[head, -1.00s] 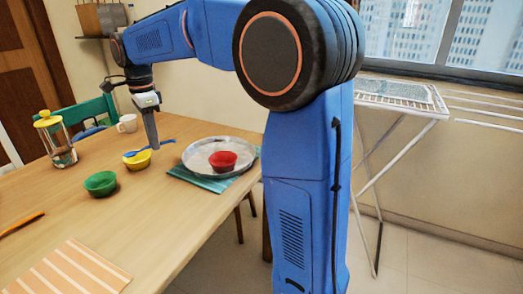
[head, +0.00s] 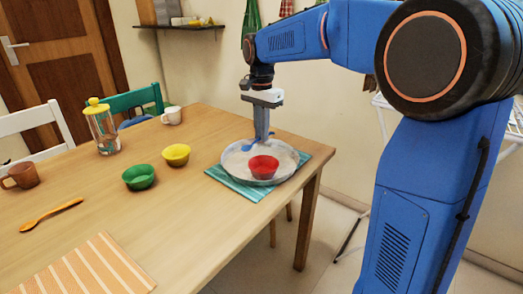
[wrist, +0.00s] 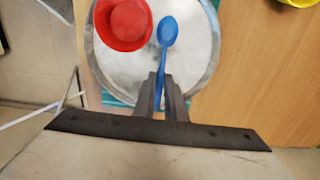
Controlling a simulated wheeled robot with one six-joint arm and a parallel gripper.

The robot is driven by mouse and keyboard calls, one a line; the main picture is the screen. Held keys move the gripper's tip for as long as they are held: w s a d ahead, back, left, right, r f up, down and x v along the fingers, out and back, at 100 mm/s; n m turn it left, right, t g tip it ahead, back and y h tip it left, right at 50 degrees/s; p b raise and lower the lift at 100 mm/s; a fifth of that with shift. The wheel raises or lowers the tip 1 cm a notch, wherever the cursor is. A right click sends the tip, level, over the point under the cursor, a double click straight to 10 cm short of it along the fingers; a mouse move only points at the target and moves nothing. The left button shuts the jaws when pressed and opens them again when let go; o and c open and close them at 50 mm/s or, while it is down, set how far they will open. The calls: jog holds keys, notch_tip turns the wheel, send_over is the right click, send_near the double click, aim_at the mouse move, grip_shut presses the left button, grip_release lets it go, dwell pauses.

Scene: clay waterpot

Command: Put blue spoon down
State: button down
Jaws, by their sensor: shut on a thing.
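The blue spoon (head: 249,146) shows at my gripper (head: 262,138) in the head view, over the round metal plate (head: 233,164). In the wrist view, my gripper (wrist: 164,88) is shut on the spoon's handle. The spoon's bowl (wrist: 169,30) points away from the fingers, above the plate (wrist: 200,62). A red bowl (head: 263,167) sits on the plate, and in the wrist view the red bowl (wrist: 124,22) is just left of the spoon. I cannot tell whether the spoon touches the plate.
The plate rests on a teal mat (head: 222,180) near the table's right edge. A yellow bowl (head: 176,154) and a green bowl (head: 139,177) stand left of it. A glass jar (head: 103,128), white mug (head: 171,115), brown mug (head: 20,176) and orange spoon (head: 51,215) are farther away.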

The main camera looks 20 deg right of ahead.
jog(key=shift+a+f, duration=0.1)
jog(key=shift+f, duration=2.65)
jog(key=shift+f, duration=0.15)
jog(key=c, duration=1.8)
grip_release()
